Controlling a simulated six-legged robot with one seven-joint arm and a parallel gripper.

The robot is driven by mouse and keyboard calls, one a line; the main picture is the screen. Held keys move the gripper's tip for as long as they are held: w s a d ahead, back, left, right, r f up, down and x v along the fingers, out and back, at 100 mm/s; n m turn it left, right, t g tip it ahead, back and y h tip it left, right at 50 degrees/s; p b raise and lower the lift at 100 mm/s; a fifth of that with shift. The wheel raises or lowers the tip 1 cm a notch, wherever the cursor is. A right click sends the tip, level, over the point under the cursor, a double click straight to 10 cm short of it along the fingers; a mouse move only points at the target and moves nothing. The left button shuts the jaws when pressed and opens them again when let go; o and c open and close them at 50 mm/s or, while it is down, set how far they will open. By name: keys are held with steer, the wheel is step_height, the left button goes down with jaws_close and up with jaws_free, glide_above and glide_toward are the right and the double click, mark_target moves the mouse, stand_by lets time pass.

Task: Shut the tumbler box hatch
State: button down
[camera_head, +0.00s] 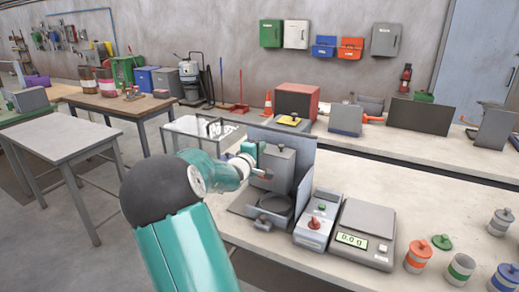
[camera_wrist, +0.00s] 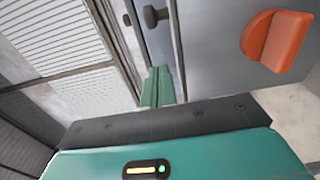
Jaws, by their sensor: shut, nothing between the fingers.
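My gripper (camera_head: 256,172) is in front of a grey box (camera_head: 282,166) on the near bench. In the wrist view my green fingers (camera_wrist: 157,88) are together and empty, near the edge of a grey panel (camera_wrist: 215,60). An orange handle (camera_wrist: 278,40) is on this panel, to the right of the fingers and apart from them. A dark round knob (camera_wrist: 154,16) shows beyond the fingertips. A larger blue-grey panel (camera_head: 303,158) stands upright behind the grey box. My arm hides part of the box, and I cannot tell how far its hatch is open.
A control box (camera_head: 316,220) with a red knob and a scale (camera_head: 361,235) stand to the right. Several banded canisters (camera_head: 418,256) are farther right. A bare table (camera_head: 55,136) stands far left.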

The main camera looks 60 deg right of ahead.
steer(key=s+a, duration=0.1)
steer(key=a, duration=0.8)
steer(key=shift+s+a, duration=0.25)
steer(key=shift+a, duration=0.15)
steer(key=shift+w, duration=0.1)
